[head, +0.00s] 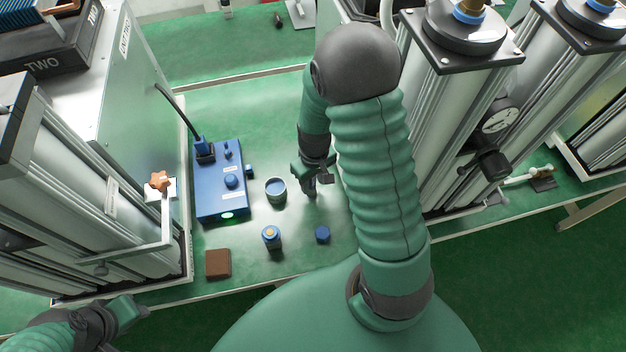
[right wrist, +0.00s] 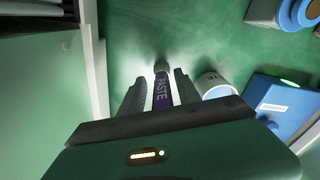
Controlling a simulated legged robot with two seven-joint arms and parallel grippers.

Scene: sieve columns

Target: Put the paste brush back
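The paste brush (right wrist: 162,90) has a purple handle with PASTE on it in white and a grey tip end. In the right wrist view it lies between the two dark fingers of my right gripper (right wrist: 160,90), pointing away from the camera. In the head view my right gripper (head: 312,187) points down over the bench, just right of a small open cup (head: 275,188); the brush is hardly visible there. The cup also shows right of the brush in the right wrist view (right wrist: 213,85). My left gripper (head: 132,309) is at the lower left; its opening is unclear.
A blue box (head: 220,185) with a knob and a green light stands left of the cup. A small blue-topped jar (head: 271,238), a blue cap (head: 322,234) and a brown block (head: 218,263) are nearer. Tall sieve columns (head: 455,120) stand at right, with a metal cabinet at left.

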